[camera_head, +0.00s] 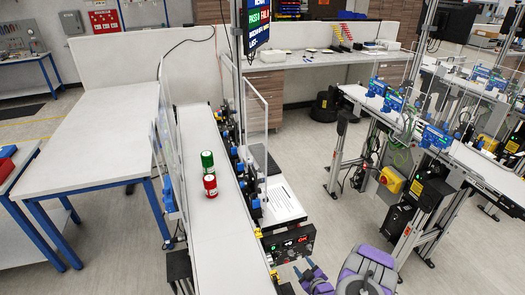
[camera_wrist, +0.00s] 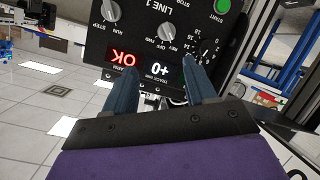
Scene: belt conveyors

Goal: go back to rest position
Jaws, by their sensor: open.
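My gripper (camera_head: 304,272) is at the bottom of the head view, just right of and below the black control box (camera_head: 288,243). In the wrist view my gripper (camera_wrist: 162,90) shows two dark blue fingers spread apart, with nothing between them. Beyond the fingers is the control box (camera_wrist: 170,45), seen upside down, with a red "OK" readout, a "+0" readout, knobs and a green start button (camera_wrist: 222,6). I cannot tell whether the fingers touch the box.
A conveyor belt (camera_head: 205,240) carries a green can (camera_head: 207,159) and a red can (camera_head: 210,186). A white table (camera_head: 95,135) stands at left. Open floor (camera_head: 330,215) lies between the lines.

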